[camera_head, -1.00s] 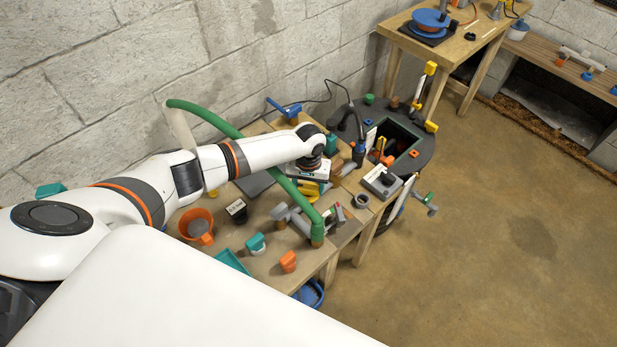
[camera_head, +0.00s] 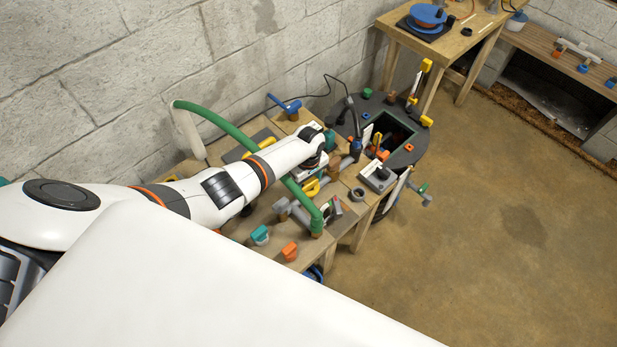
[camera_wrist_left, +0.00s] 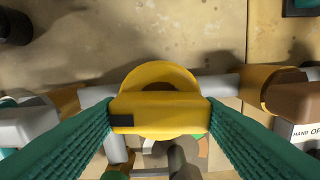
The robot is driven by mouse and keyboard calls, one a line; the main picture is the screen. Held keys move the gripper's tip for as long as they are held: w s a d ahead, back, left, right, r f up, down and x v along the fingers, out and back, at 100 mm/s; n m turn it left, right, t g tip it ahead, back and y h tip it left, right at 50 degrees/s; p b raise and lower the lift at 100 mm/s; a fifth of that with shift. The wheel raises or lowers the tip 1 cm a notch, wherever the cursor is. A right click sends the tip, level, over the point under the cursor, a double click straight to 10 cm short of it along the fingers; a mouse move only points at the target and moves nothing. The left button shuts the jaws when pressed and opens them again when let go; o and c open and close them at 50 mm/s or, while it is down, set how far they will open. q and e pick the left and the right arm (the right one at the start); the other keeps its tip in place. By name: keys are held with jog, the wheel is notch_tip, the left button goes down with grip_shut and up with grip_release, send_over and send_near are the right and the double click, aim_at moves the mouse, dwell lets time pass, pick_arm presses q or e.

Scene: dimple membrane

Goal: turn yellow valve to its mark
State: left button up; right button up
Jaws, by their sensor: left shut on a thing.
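The yellow valve (camera_wrist_left: 160,108) fills the middle of the left wrist view, with a broad bar handle in front of a round yellow body on a grey pipe. A black patch shows at the bar's left end. The teal fingers of my left gripper (camera_wrist_left: 160,116) are shut on the two ends of the bar. In the head view the valve (camera_head: 311,188) shows as a small yellow piece below my left wrist, partly hidden by the arm. Its mark cannot be made out clearly. My right gripper is not in view.
A green hose (camera_head: 240,136) arches beside my left arm. Grey pipe fittings (camera_head: 290,207), a teal piece (camera_head: 260,235) and an orange piece (camera_head: 289,251) sit on the bench. A dark round table with a square opening (camera_head: 418,150) stands behind. Open floor lies to the right.

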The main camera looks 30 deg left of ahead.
aim_at(308, 182)
pick_arm(q)
jog(key=shift+a+r+n, duration=0.1)
jog(key=shift+n, duration=0.5)
jog(key=shift+w, duration=0.1)
jog(key=o, duration=1)
jog(key=shift+r+p, duration=0.35)
notch_tip(308, 182, up, 11)
jog(key=shift+r, duration=0.1)
